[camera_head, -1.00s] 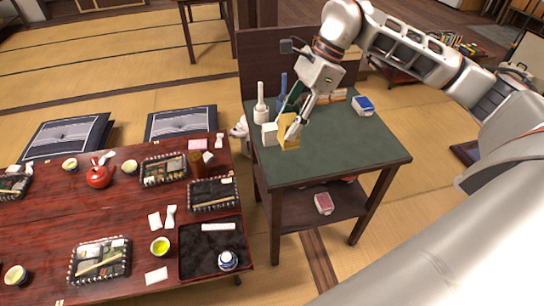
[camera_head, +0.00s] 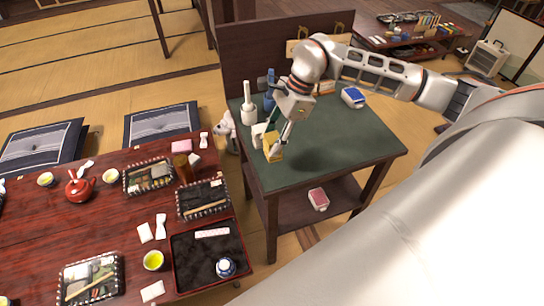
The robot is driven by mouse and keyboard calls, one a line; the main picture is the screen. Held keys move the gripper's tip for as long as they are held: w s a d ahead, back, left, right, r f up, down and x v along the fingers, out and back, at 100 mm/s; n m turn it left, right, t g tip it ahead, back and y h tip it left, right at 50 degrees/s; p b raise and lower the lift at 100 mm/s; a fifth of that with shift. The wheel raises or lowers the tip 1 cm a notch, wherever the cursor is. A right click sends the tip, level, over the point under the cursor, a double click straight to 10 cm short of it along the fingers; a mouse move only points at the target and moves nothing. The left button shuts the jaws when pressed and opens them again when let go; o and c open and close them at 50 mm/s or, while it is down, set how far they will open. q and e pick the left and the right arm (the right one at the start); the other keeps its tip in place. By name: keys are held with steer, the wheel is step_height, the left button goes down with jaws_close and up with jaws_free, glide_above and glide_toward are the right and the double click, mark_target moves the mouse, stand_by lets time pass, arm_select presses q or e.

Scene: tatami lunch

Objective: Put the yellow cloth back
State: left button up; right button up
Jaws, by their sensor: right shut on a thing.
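The yellow cloth (camera_head: 275,152) is a small folded yellow piece at the left part of the green-topped side table (camera_head: 340,147). My right gripper (camera_head: 274,146) points down from above and is shut on it, hiding part of it. I cannot tell whether the cloth touches the tabletop or hangs just above it. A white block (camera_head: 257,131) is close behind the cloth on the left. My left gripper is not in view.
A white bottle (camera_head: 249,117) and a blue bottle (camera_head: 269,97) stand at the table's back left. The right front of the tabletop is clear. A red lunch table (camera_head: 110,222) is at the left.

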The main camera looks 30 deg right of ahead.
step_height(320, 180, down, 4)
steer(key=shift+r, duration=0.2)
step_height(320, 180, down, 4)
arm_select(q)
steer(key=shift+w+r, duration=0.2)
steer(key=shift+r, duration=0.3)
arm_select(e)
steer(key=o, duration=1)
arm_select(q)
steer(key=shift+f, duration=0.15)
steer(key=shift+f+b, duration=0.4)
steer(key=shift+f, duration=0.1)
arm_select(e)
steer(key=v, duration=1.2)
